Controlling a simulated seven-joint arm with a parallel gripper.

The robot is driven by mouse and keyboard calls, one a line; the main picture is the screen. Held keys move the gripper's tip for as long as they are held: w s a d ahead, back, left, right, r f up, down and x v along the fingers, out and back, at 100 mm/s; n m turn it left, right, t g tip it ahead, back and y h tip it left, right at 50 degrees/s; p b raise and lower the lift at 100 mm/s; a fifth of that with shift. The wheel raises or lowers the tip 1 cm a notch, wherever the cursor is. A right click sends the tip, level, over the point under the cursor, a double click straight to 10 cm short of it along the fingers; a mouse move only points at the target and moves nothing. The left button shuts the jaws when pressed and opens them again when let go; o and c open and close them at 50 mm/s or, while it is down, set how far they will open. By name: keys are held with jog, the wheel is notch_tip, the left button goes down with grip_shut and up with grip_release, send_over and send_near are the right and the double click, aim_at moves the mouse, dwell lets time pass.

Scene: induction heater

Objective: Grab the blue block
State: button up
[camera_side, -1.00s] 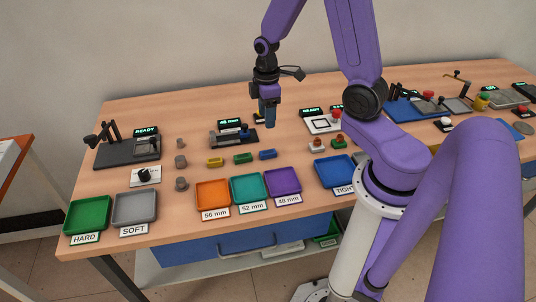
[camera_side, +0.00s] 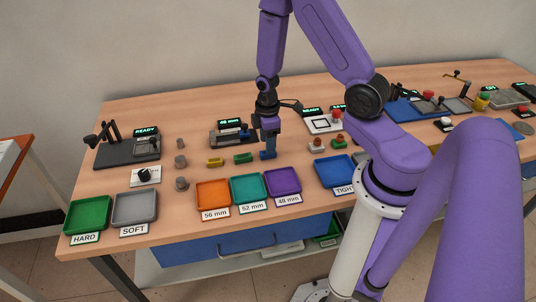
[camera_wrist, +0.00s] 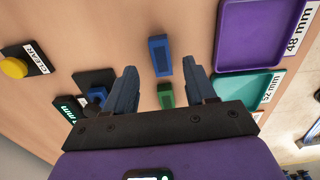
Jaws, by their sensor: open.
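The blue block (camera_side: 266,155) lies on the table behind the purple tray. In the wrist view the blue block (camera_wrist: 160,55) lies ahead of and between the open fingers, with no finger seen touching it. My gripper (camera_side: 270,151) points down, its fingertips at or just above the block in the side view, partly covering it. The wrist view shows my gripper (camera_wrist: 162,80) with its fingers apart and nothing held. The exact height gap to the block cannot be told.
A green block (camera_side: 243,158) and a yellow block (camera_side: 215,162) lie to the left. Orange (camera_side: 212,194), teal (camera_side: 248,188) and purple (camera_side: 283,181) trays stand in front. A measuring device (camera_side: 228,140) stands behind. Red-topped parts (camera_side: 338,142) stand to the right.

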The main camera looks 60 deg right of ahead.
jog(key=shift+s+f, duration=0.1)
jog(key=shift+f, duration=1.65)
grip_shut()
jog(key=shift+r, duration=0.1)
